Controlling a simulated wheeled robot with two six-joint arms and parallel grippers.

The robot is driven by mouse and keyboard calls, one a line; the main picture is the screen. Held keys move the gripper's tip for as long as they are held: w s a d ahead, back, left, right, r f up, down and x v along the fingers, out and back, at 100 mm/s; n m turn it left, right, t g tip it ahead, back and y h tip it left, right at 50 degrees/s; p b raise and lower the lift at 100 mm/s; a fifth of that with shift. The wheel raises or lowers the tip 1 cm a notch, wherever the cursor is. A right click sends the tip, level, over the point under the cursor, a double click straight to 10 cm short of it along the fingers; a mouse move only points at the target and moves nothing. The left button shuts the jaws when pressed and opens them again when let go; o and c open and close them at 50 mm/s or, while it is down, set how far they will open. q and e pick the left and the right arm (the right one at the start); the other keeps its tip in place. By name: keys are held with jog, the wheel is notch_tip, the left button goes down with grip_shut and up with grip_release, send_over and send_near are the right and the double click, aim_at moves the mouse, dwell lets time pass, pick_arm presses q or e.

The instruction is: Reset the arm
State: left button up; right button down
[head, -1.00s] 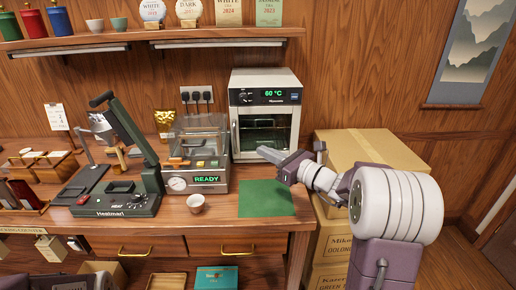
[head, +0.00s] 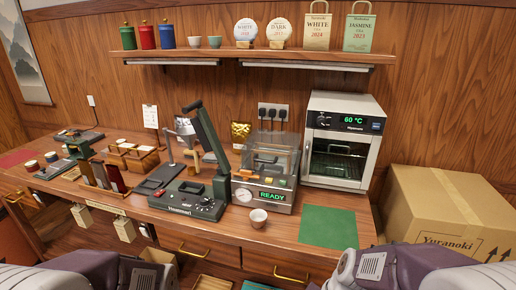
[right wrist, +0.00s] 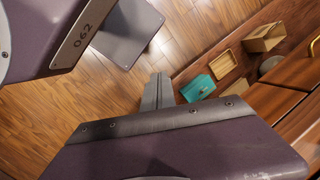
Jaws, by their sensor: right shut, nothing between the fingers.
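My right gripper (right wrist: 157,92) shows in the right wrist view. Its fingers are together with nothing between them, and it hangs above the wooden floor in front of the counter. In the head view only purple and white links of my arms show at the bottom left and bottom right corners. Both grippers are outside that view, and my left gripper shows in no frame.
The counter holds a heat sealer (head: 190,193), a clear-lidded machine (head: 265,189) reading READY, a cup (head: 258,217), a green mat (head: 328,227) and a white oven (head: 345,142) reading 60 °C. A cardboard box (head: 445,210) stands right. A teal box (right wrist: 197,88) lies low by the drawers.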

jog(key=d+f+n+h, duration=0.2)
jog(key=d+n+h, duration=0.1)
jog(key=d+n, duration=0.3)
notch_tip(320, 180, up, 12)
jog(key=w+n+t+p, duration=0.1)
jog(key=p, duration=1.1)
jog(key=shift+w+d, duration=0.3)
jog(key=shift+d, duration=0.15)
jog(key=c, duration=2.1)
grip_release()
jog(key=shift+c, duration=0.2)
